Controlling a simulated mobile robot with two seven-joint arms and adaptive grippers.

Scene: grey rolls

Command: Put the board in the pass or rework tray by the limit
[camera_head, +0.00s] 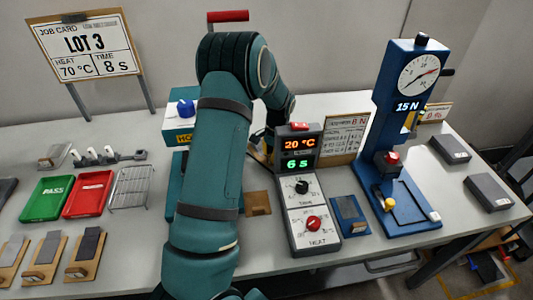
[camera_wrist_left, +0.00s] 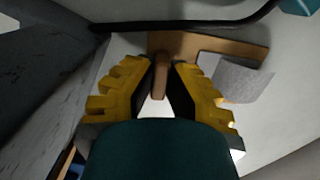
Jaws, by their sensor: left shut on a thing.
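My left gripper (camera_wrist_left: 163,80) is shut on the wooden handle of a board (camera_wrist_left: 222,44) in the left wrist view; a grey piece (camera_wrist_left: 241,80) shows on the board's right side. In the head view my arm hides most of this gripper and the board. The green PASS tray (camera_head: 47,198) and the red tray (camera_head: 88,194) lie side by side at the left, both empty; the red tray's lettering is too small to read. The blue force tester (camera_head: 402,110) at the right shows 15 N. A card (camera_head: 345,138) behind the control box seems to end in 8 N. My right gripper is not in view.
The control box (camera_head: 312,190) reads 20 °C and 6 s. A wire rack (camera_head: 131,188) stands beside the red tray. Several wooden boards with grey pieces (camera_head: 87,250) line the front left. Grey blocks (camera_head: 488,192) lie far right.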

